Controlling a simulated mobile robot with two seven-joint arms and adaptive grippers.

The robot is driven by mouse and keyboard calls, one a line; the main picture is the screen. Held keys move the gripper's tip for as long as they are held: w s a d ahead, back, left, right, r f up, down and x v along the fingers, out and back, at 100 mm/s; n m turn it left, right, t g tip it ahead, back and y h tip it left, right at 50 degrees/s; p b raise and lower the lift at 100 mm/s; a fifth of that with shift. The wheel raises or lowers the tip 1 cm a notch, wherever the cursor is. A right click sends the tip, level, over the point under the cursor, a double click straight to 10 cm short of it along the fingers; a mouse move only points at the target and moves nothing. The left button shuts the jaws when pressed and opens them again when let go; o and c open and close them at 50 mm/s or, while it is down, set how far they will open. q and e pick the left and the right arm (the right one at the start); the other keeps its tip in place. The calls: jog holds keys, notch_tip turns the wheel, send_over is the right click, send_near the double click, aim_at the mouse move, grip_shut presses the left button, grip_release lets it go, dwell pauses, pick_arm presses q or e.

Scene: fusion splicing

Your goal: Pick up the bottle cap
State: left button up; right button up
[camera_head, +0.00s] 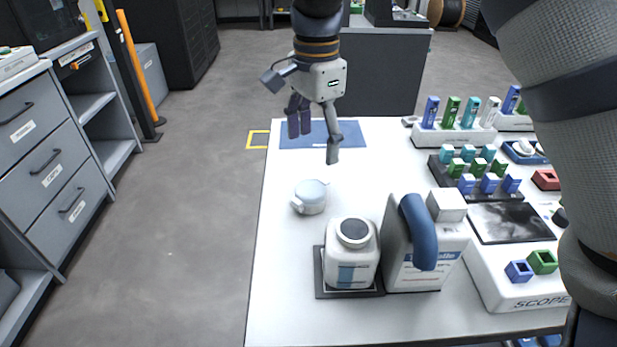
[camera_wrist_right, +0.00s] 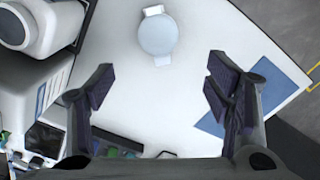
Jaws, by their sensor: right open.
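A pale round cap (camera_head: 312,196) with a small tab on its side lies on the white table, left of and behind the white bottle. My right gripper (camera_head: 314,136) hangs above the table, behind the cap in the head view. Its fingers are spread wide with nothing between them; in the right wrist view the gripper (camera_wrist_right: 158,84) has the cap ahead of its fingertips, apart from them. My left gripper is not in view.
The white bottle (camera_head: 351,272) with a grey round top stands on a dark tray, beside a larger jug (camera_head: 410,268) with a blue handle. Racks of coloured pieces (camera_head: 468,172) fill the right side. A blue mat (camera_head: 350,133) lies at the back. The table around the cap is clear.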

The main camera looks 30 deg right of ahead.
aim_at(311, 188)
jog(key=f, duration=0.7)
jog(key=a+f, duration=0.1)
jog(key=f, duration=0.3)
jog(key=shift+s+b, duration=0.2)
jog(key=shift+b, duration=0.1)
jog(key=shift+f, duration=0.4)
jog(key=shift+w, duration=0.1)
jog(key=c, duration=1.1)
